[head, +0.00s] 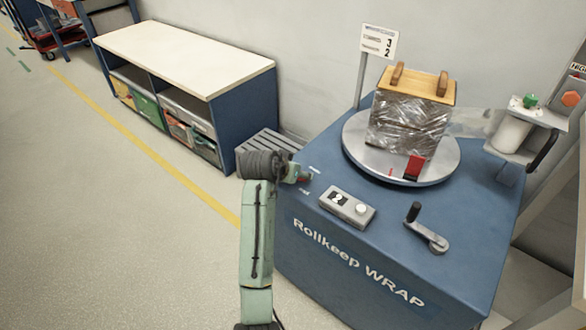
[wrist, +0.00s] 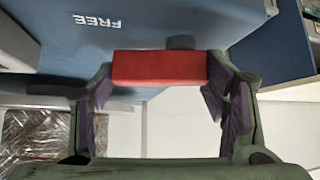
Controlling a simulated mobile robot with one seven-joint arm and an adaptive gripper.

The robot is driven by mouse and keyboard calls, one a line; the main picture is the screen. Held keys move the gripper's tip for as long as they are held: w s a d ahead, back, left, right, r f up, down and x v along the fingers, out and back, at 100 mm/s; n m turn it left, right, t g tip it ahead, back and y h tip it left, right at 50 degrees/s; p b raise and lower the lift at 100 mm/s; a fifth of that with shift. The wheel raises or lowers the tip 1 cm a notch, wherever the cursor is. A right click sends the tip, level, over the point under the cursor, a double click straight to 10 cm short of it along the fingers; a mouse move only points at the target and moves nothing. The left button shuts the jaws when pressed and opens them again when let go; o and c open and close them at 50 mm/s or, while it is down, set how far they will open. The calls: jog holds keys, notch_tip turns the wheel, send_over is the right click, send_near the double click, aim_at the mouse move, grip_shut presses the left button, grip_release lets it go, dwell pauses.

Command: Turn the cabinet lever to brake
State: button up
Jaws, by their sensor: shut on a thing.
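The cabinet lever has a red handle (wrist: 160,68), seen close up in the wrist view. My gripper (wrist: 160,90) has one finger at each end of this handle and is shut on it. In the head view my gripper (head: 299,175) is at the left back edge of the blue cabinet (head: 350,265), and only a bit of red shows at its tip. The word FREE (wrist: 105,22) is printed on the blue surface in the wrist view, near the handle. The small labels by the lever in the head view are too small to read.
On the cabinet are a turntable (head: 447,165) with a film-wrapped box (head: 405,125), a control box (head: 348,207) and a crank (head: 430,234). A sign (head: 379,41) stands behind. A bench (head: 190,55) is at the left. The floor in front is clear.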

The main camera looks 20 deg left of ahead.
jog(key=n+y+p, duration=0.2)
jog(key=n, duration=0.1)
jog(key=n+y+p, duration=0.1)
jog(key=shift+w+d+r+n+y, duration=0.15)
jog(key=shift+w+d+n+y, duration=0.15)
jog(key=shift+w, duration=0.1)
jog(key=n+g+y+p, duration=0.1)
jog(key=n+y+p, duration=0.1)
jog(key=n, duration=0.1)
jog(key=shift+w+a+n+g+y+p, duration=0.2)
jog(key=shift+w+n+g+y+p, duration=0.1)
jog(key=shift+g+p, duration=0.1)
jog(key=n+g+y, duration=0.1)
jog(key=n+y, duration=0.1)
jog(key=n, duration=0.1)
jog(key=shift+w+a+f+n+g, duration=0.2)
jog(key=shift+w+n+g, duration=0.1)
jog(key=shift+g, duration=0.1)
jog(key=shift+w+a+n+g+y+b, duration=0.15)
jog(key=shift+n+g+y+b, duration=0.15)
jog(key=shift+n+g, duration=0.45)
jog(key=shift+s+a+n+g+y+b, duration=0.15)
jog(key=shift+n+g+y, duration=0.25)
jog(key=shift+n, duration=0.55)
jog(key=shift+w, duration=0.1)
jog(key=o, duration=1.2)
jog(key=shift+c, duration=0.2)
jog(key=shift+r, duration=0.1)
